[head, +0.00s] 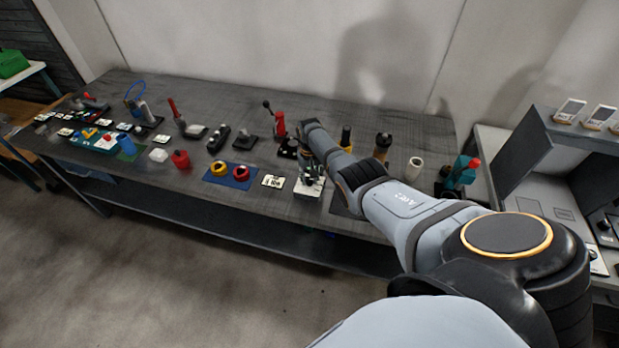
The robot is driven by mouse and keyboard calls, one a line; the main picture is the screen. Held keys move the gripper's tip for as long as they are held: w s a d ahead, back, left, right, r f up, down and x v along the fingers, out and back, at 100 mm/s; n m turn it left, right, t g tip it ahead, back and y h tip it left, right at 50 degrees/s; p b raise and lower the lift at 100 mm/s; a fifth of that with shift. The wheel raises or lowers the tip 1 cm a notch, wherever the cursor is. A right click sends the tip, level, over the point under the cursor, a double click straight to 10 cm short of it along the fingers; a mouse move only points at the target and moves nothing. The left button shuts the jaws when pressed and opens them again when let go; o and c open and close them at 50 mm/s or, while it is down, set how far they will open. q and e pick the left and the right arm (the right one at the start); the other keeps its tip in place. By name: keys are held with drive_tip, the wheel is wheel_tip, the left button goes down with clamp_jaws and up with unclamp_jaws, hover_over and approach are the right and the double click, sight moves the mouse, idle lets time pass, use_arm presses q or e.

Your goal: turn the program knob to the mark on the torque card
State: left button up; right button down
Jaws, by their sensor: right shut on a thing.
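My right arm reaches in from the lower right. Its dark gripper (313,169) points down over a small white-faced unit (307,192) near the front edge of the bench. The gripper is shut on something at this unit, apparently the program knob. The fingers hide the knob, so its pointer and setting cannot be read. A small white card with dark print (273,182) lies just left of the unit. It looks like the torque card, but its mark is too small to read. My left gripper is out of view.
The long grey bench (330,112) carries many items. A blue mat (231,176) with yellow and red rings lies left of the card. A red hand press (279,124) stands behind. Dark bottles and a white roll (413,168) stand to the right. The back strip is mostly clear.

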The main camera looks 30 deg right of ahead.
sight(309, 179)
idle(0.3)
drive_tip(key=c, duration=1)
unclamp_jaws()
drive_tip(key=shift+c, duration=0.2)
drive_tip(key=shift+r, duration=0.1)
wheel_tip(309, 179, up, 12)
